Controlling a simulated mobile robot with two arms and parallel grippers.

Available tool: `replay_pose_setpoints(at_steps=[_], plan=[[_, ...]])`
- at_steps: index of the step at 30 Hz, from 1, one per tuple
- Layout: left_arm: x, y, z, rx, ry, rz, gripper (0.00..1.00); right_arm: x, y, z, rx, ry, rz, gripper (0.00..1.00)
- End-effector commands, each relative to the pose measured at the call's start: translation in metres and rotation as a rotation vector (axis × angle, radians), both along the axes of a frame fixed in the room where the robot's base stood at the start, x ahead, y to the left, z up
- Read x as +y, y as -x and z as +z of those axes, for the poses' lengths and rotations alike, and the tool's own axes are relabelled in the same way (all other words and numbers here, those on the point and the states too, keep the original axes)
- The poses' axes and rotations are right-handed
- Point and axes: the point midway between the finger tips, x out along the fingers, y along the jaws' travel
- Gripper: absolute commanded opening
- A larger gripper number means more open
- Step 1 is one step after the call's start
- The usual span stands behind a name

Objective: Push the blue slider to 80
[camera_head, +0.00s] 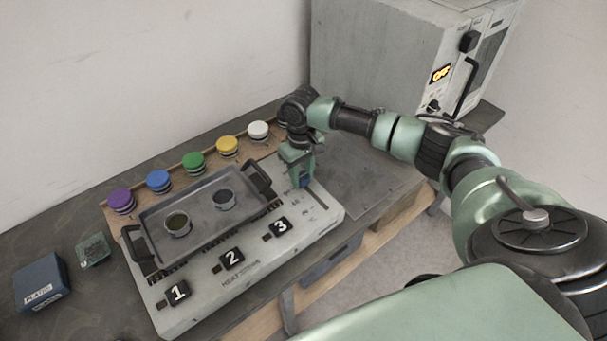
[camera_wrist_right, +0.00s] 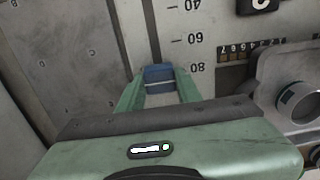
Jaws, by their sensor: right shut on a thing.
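The blue slider (camera_wrist_right: 158,77) sits in a dark slot in the wrist view, between the fingers of my right gripper (camera_wrist_right: 158,90). That gripper is shut on it. In the wrist view the slider's far edge is about level with the printed 80 (camera_wrist_right: 197,67), and its pale line lies a little nearer to me. The raised knob makes the exact reading hard to tell. In the head view a bit of the slider (camera_head: 306,183) shows below my right gripper (camera_head: 299,176), at the right end of the grey panel (camera_head: 325,208). My left gripper is not in view.
A dark tray (camera_head: 205,221) with two small round containers lies on the panel. Several coloured knobs line the back. Black number tiles run along the front. A grey oven (camera_head: 375,55) reading OFF stands at the back right. A blue box (camera_head: 42,284) is at the left.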

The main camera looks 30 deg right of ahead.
Motion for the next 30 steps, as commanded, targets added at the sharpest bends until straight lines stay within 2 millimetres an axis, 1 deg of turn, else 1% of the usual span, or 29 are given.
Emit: replay_pose_setpoints(at_steps=[1, 2, 3, 4, 5, 13, 17, 20, 24, 30], plan=[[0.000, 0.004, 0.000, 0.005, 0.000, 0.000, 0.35, 0.000, -0.005, 0.005, -0.015, -0.003, -0.001, 0.00], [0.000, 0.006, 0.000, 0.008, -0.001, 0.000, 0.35, 0.000, -0.005, 0.005, -0.015, -0.003, -0.001, 0.00], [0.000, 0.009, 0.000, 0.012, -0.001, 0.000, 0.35, 0.000, -0.005, 0.005, -0.015, -0.003, -0.001, 0.45], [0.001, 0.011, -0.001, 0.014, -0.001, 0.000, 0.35, 0.000, -0.004, 0.005, -0.014, -0.003, -0.001, 0.54], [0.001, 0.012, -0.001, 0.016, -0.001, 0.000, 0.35, 0.000, -0.004, 0.004, -0.013, -0.003, -0.001, 0.56], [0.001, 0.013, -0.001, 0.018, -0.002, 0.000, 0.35, 0.000, -0.002, 0.003, -0.007, -0.003, 0.000, 0.56], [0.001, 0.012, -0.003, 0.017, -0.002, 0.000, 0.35, 0.001, -0.003, 0.010, -0.009, -0.003, 0.000, 0.56], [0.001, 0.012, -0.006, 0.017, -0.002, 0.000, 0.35, 0.000, -0.003, 0.025, -0.011, -0.002, 0.000, 0.56], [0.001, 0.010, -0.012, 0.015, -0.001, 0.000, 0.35, 0.001, -0.004, 0.049, -0.011, -0.003, 0.001, 0.56], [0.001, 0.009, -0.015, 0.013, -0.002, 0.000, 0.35, 0.001, -0.004, 0.075, -0.010, -0.002, 0.000, 0.56]])
